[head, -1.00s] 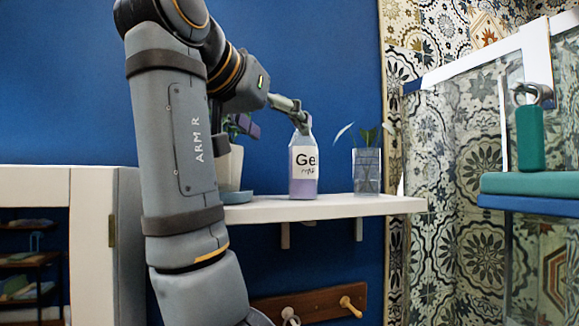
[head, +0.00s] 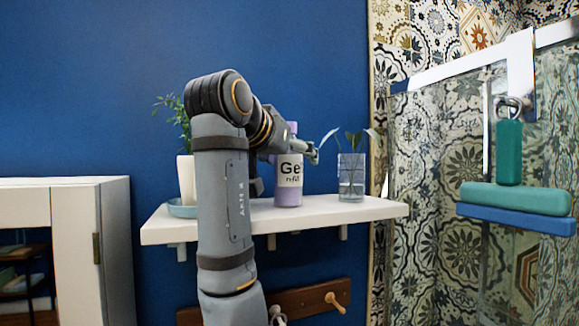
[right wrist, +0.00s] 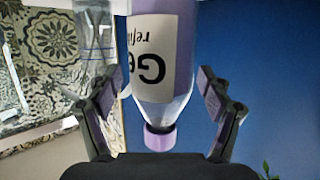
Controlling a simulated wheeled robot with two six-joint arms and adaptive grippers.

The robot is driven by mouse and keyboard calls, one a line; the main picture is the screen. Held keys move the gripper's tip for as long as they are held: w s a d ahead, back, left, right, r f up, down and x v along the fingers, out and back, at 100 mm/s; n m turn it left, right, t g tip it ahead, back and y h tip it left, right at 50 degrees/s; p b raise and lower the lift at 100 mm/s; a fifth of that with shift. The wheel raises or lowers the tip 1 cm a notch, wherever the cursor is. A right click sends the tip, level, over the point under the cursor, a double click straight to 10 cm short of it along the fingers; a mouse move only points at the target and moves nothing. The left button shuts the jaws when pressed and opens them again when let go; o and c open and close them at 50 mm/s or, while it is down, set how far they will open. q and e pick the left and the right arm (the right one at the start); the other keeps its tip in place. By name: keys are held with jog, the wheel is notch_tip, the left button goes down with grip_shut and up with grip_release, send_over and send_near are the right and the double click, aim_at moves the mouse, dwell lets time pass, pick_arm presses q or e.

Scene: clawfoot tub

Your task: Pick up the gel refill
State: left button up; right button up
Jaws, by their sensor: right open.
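The gel refill (head: 289,188) is a lilac bottle with a white label. It stands upright on a white wall shelf (head: 372,209). My right gripper (head: 306,150) is at the bottle's shoulder in the head view, partly covering its upper part. In the right wrist view the bottle (right wrist: 162,55) appears upside down, its lilac cap (right wrist: 160,138) towards the palm. The open fingers (right wrist: 157,88) stand on either side of the bottle, with a visible gap at each side. My left gripper is not in view.
A glass of cuttings (head: 351,182) stands close on the bottle's right. A potted plant (head: 186,175) on a blue saucer stands left, partly behind my right arm. Wooden pegs (head: 336,302) are below the shelf.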

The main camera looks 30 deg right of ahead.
jog(key=shift+s+a, duration=0.1)
jog(key=shift+a, duration=0.3)
jog(key=c, duration=0.7)
jog(key=shift+d, duration=0.1)
jog(key=c, duration=0.8)
jog(key=shift+r, duration=0.15)
jog(key=s+a+r+b, duration=0.2)
jog(key=s+r, duration=0.1)
jog(key=r, duration=0.1)
jog(key=s+a+r+b, duration=0.2)
jog(key=s+a+r, duration=0.1)
jog(key=s+r, duration=0.1)
jog(key=s+a+r+b, duration=0.2)
jog(key=s+a+r, duration=0.1)
jog(key=r, duration=0.1)
jog(key=shift+s+r, duration=0.3)
jog(key=shift+s, duration=0.1)
jog(key=shift+s+a, duration=0.1)
